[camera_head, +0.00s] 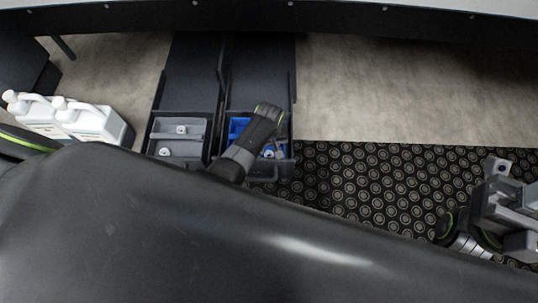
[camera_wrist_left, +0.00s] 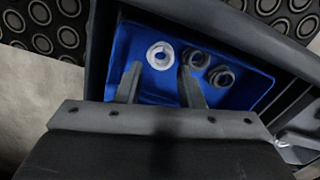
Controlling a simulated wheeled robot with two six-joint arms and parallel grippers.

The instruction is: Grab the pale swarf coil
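The pale swarf coil (camera_wrist_left: 160,55) is a white ring lying in a blue tray (camera_wrist_left: 122,48). Two darker grey coils (camera_wrist_left: 195,59) (camera_wrist_left: 222,77) lie beside it, to its right in the left wrist view. My left gripper (camera_wrist_left: 160,82) is open and empty over the tray, with the pale coil showing between and beyond its fingertips. In the head view my left arm covers much of the blue tray (camera_head: 236,127). My right gripper (camera_head: 500,178) is at the far right of the head view, away from the drawers; its fingers are not clear.
The blue tray sits in an open dark drawer (camera_head: 286,170). A neighbouring drawer to the left holds a grey tray (camera_head: 190,148) with small pale pieces. White jugs (camera_head: 88,122) stand further left. A black ring-patterned mat (camera_head: 365,185) and bare floor (camera_head: 410,90) lie to the right.

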